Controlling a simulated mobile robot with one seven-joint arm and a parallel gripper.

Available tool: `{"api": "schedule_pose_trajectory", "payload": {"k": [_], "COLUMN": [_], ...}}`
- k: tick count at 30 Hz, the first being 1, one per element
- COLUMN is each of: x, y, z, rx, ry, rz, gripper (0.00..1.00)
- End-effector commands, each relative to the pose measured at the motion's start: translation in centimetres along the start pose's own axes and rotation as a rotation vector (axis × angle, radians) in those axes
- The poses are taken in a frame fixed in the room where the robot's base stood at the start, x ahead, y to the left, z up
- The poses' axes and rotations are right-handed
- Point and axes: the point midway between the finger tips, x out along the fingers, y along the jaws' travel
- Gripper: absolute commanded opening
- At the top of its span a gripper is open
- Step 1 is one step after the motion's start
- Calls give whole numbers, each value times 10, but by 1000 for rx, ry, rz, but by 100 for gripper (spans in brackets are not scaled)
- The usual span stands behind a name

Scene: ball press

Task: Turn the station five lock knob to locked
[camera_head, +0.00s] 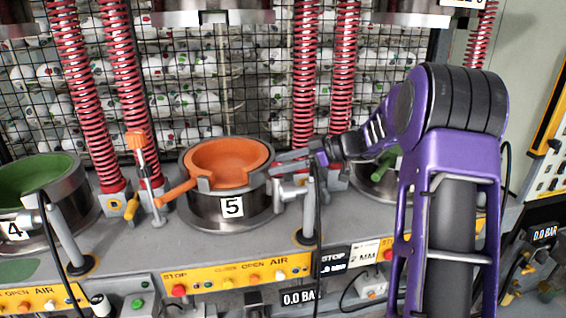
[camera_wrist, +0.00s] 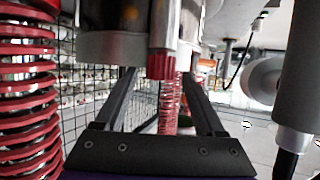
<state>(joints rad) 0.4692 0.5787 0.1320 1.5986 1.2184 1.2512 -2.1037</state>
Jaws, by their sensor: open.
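The station five pot (camera_head: 229,208) is a steel cylinder with an orange inside and a white "5" label. A metal fitting (camera_head: 290,190) projects from its right side, just below my gripper (camera_head: 276,164). In the wrist view, a red ribbed knob (camera_wrist: 162,66) on a steel cylinder appears between the fingertips of my gripper (camera_wrist: 160,78). It looks like the lock knob, but its lock setting cannot be read. My gripper is open, with the fingers apart on either side of the knob in that view; contact is not visible. The knob is hard to make out in the head view.
An upright post (camera_head: 308,205) with a black hose stands right of the pot. An orange-topped lever (camera_head: 143,160) stands at its left. Red coil springs (camera_head: 305,75) rise behind. Station four's green pot (camera_head: 40,180) is at far left. A yellow button panel (camera_head: 235,273) runs below.

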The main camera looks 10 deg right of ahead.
Motion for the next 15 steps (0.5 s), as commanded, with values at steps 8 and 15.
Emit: {"api": "schedule_pose_trajectory", "payload": {"k": [8, 15], "x": [1, 1], "y": [0, 0], "z": [0, 0], "rx": [0, 0], "ry": [0, 0], "rz": [-1, -1], "gripper": [68, 25]}}
